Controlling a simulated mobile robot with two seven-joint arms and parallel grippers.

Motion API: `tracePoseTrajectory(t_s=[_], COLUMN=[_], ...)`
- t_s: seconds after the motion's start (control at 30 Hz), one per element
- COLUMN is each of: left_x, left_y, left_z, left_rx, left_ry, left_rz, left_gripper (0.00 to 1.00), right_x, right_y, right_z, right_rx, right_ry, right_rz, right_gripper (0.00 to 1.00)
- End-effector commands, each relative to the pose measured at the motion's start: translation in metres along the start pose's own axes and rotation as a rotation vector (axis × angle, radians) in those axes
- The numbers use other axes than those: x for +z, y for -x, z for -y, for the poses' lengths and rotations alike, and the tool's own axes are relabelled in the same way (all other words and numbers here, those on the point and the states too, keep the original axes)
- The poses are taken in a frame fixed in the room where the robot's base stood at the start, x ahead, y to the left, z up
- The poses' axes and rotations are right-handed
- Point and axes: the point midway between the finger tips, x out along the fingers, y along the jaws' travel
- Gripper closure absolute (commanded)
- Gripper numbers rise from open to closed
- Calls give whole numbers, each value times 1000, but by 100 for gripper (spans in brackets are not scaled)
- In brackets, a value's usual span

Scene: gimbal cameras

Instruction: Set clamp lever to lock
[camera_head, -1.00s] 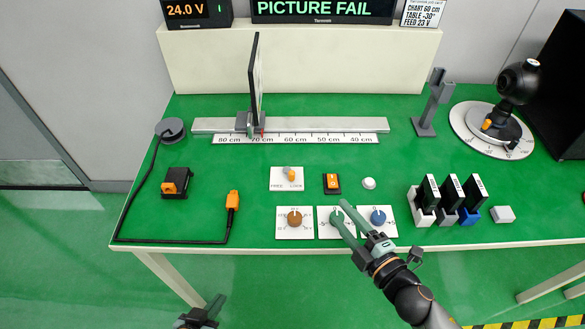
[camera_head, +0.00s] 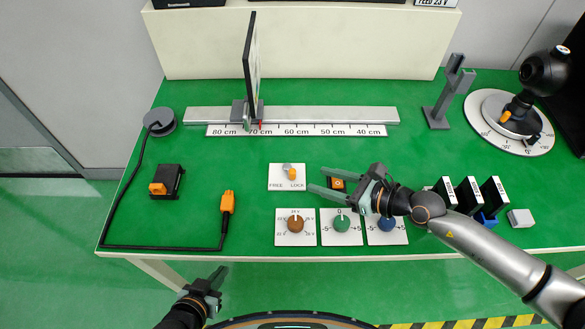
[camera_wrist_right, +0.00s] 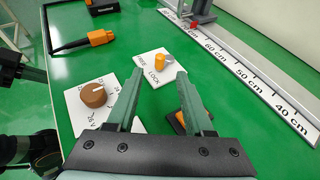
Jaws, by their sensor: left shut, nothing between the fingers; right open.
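In the right wrist view the lever (camera_wrist_right: 161,58) shows just beyond the fingertips. My right gripper (camera_head: 316,180) is open and empty, its fingers pointing left just right of the plate, apart from the lever. My left gripper (camera_head: 219,274) is shut and empty, low in front of the table edge.
An orange-and-black switch (camera_head: 337,184) is partly hidden beneath my right gripper. Brown (camera_head: 295,224), green (camera_head: 341,223) and blue (camera_head: 386,223) dials sit along the front. A rail (camera_head: 300,114) with an upright screen (camera_head: 250,65) lies behind.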

Motion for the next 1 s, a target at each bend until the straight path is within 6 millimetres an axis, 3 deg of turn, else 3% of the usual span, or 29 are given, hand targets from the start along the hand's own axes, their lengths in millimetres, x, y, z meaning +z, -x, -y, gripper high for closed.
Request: tracePoseTrajectory(t_s=[0.2,0.43,0.6,0.9,1.0], left_x=[2,6,7,7,7], left_y=[-1,-4,-5,-5,-5], left_z=[0,0,0,0,0], left_rx=[0,0,0,0,0], left_ry=[0,0,0,0,0], left_rz=[1,2,2,2,2], left_gripper=[100,100,100,100,100], right_x=[1,0,0,0,0], right_y=[-46,-82,-93,-94,-94], right_z=[0,0,0,0,0], right_rx=[1,0,0,0,0], right_ry=[-1,-3,-3,-3,-3], right_rz=[3,3,1,1,1], right_gripper=[48,48,48,48,58])
